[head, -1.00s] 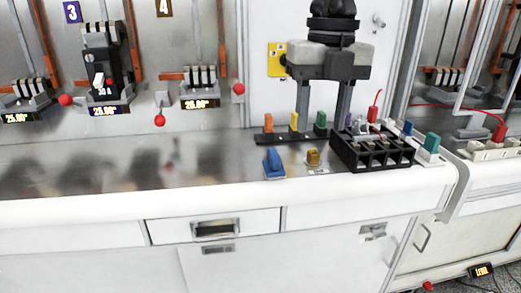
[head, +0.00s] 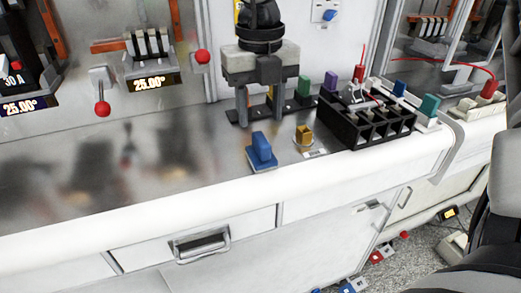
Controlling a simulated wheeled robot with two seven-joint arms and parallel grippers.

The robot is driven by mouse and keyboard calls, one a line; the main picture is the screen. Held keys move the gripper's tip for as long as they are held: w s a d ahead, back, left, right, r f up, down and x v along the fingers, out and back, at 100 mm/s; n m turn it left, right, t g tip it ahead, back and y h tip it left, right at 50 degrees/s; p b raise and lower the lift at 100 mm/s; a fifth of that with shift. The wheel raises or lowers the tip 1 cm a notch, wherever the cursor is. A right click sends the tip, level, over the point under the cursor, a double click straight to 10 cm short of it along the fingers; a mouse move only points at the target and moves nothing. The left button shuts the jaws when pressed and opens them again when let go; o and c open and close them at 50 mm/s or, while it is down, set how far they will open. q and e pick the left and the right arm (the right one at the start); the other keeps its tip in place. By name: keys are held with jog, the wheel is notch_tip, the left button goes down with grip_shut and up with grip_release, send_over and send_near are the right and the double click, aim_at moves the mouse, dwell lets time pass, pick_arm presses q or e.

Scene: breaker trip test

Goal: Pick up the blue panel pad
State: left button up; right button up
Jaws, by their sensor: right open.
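A blue panel pad (head: 261,150), an upright block on a flat base, stands on the metal counter left of a small yellow-brown block (head: 304,136). My right gripper (head: 258,118) points down with its two grey fingers apart and nothing between them. In the picture it is just above the blue pad, beyond it and apart from it. Its fingertips are over the rack strip behind. My left gripper is not in view.
A black compartment tray (head: 372,128) stands to the right. Green (head: 304,87), purple (head: 331,82) and red blocks stand behind; smaller blue (head: 399,88) and teal (head: 430,105) ones are right. Red-knobbed levers (head: 102,108) project at left. The counter left of the pad is clear.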

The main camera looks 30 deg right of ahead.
aim_at(261, 138)
jog(key=shift+s+f+p, duration=0.1)
jog(key=shift+f+p, duration=0.5)
jog(key=shift+f, duration=2.7)
grip_shut()
